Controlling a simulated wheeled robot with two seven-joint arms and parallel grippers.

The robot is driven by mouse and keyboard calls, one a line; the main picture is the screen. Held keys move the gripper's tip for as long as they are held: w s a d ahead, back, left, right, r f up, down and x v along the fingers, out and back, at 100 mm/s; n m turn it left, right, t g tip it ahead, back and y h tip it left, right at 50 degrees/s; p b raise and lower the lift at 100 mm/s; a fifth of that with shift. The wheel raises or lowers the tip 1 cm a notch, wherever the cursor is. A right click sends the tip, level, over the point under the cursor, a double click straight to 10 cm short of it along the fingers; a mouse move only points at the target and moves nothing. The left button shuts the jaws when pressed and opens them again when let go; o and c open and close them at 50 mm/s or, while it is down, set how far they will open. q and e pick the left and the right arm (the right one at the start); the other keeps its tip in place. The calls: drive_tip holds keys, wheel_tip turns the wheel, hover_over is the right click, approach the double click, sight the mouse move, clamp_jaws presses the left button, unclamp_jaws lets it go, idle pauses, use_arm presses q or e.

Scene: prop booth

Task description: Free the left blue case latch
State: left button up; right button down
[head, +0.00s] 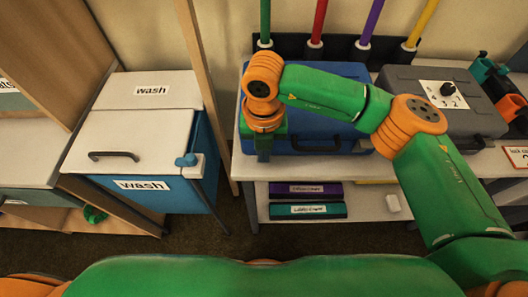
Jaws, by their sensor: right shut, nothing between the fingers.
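The blue case (330,72) lies on the white shelf against the back wall, with its dark carry handle (318,146) on the front face. My right arm reaches across the case from the right. My right gripper (263,154) points down at the left end of the case's front and is shut and empty. The left latch cannot be made out; the gripper and wrist cover that part of the front. I cannot tell whether the fingers touch the case. My left gripper is not in view.
A grey case (428,87) with a dial stands to the right of the blue case. A wooden post (208,95) and a blue-and-white wash bin (135,130) are to the left. A purple box (306,190) and a teal box (307,210) lie on the lower shelf.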

drive_tip(key=shift+s+d+f+b, duration=0.1)
drive_tip(key=shift+f+b, duration=0.2)
drive_tip(key=shift+f, duration=0.35)
drive_tip(key=shift+s+f+b, duration=0.2)
drive_tip(key=shift+f+b, duration=0.15)
drive_tip(key=shift+f, duration=0.2)
wheel_tip(320, 180, up, 8)
drive_tip(key=s+p, duration=0.2)
drive_tip(key=p, duration=0.3)
drive_tip(key=shift+f, duration=0.25)
idle(0.3)
